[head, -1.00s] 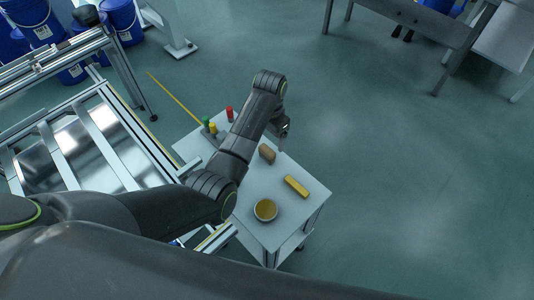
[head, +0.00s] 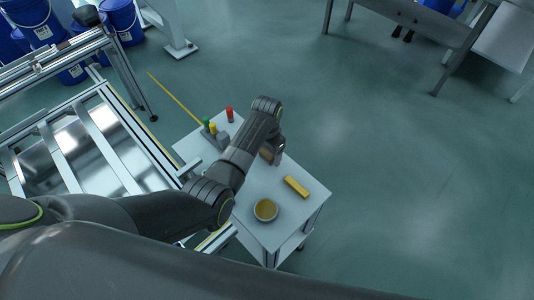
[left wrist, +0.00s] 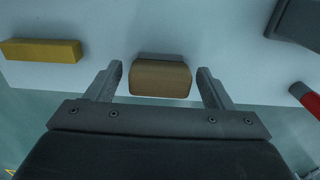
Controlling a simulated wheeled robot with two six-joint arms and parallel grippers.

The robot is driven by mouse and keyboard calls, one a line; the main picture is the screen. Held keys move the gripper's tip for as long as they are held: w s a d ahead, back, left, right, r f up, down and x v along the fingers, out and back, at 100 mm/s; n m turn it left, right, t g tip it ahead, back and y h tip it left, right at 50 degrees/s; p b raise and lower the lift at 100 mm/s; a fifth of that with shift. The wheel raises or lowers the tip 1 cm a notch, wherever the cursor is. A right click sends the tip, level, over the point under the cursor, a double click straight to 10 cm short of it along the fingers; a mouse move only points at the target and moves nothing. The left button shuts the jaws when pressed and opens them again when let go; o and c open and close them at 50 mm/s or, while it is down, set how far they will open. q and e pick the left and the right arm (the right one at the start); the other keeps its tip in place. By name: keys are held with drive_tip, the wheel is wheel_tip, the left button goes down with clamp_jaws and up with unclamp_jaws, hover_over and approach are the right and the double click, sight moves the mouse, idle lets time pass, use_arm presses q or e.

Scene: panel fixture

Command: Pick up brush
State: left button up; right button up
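The brush, a brown block with a grey strip along one side, lies on the white table. In the left wrist view the brush (left wrist: 160,78) sits between the two fingers of my left gripper (left wrist: 160,72), with gaps on both sides. The gripper is open and not touching it. In the head view my left gripper (head: 275,157) hangs down over the brush and mostly hides it. My right gripper is not in view.
The white table (head: 290,226) also bears a yellow bar (head: 297,187), a round tin (head: 265,210), a red cylinder (head: 229,114) and a grey holder (head: 221,140) with coloured items. A metal frame (head: 120,134) stands to the left. Floor to the right is clear.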

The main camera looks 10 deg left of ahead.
use_arm(q)
drive_tip(key=c, duration=0.9)
drive_tip(key=shift+r, duration=0.15)
wheel_tip(320, 180, up, 10)
drive_tip(key=shift+f+p, duration=0.1)
drive_tip(key=shift+p, duration=0.25)
drive_tip(key=o, duration=0.4)
drive_tip(key=shift+c, duration=1.4)
